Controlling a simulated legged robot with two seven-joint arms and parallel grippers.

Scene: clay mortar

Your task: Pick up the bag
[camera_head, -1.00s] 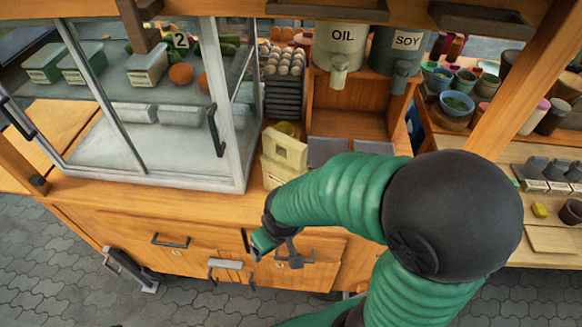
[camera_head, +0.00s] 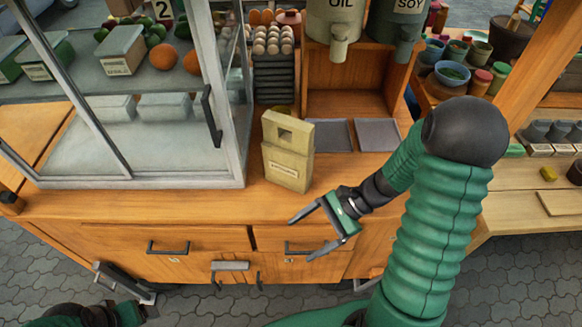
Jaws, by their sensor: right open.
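Part of my left arm (camera_head: 85,315) shows at the bottom left edge.
The glass case (camera_head: 140,110) with boxes and produce stands left of the bag. Egg trays (camera_head: 277,75) are behind it. Two grey plates (camera_head: 350,135) lie to its right, under the OIL (camera_head: 333,18) and SOY (camera_head: 398,22) dispensers. Drawer handles (camera_head: 168,246) stick out from the counter front.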

